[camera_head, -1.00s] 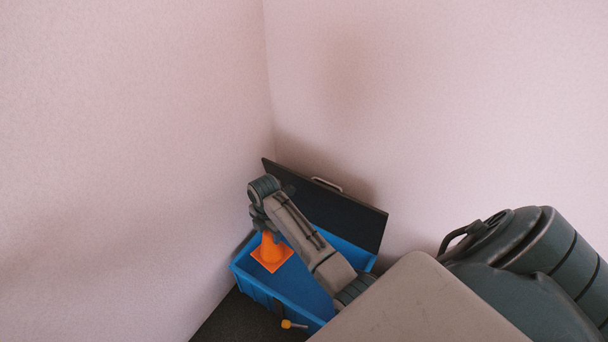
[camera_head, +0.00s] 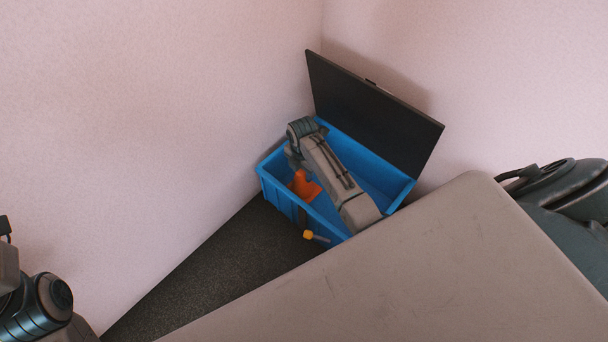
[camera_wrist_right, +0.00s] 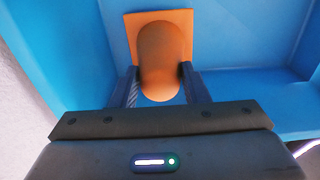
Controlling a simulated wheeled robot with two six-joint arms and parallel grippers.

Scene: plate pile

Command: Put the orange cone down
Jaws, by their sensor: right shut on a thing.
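The orange cone (camera_head: 304,186) is inside the blue box (camera_head: 285,199), near its left end. In the right wrist view the cone (camera_wrist_right: 160,55) stands between the two dark fingers, its square base beyond them against blue plastic. My right gripper (camera_wrist_right: 160,88) is shut on the cone's upper part. In the head view my right gripper (camera_head: 297,162) reaches down into the box and is partly hidden by its own wrist. Whether the cone's base touches the box floor I cannot tell. My left arm shows at the lower left edge, but its fingers are not visible.
The box has a dark lid (camera_head: 370,105) standing open at the back against the wall. A yellow-ended tool or latch (camera_head: 309,235) shows at the box's front. Dark floor (camera_head: 225,255) lies left of the box, with pink walls close behind.

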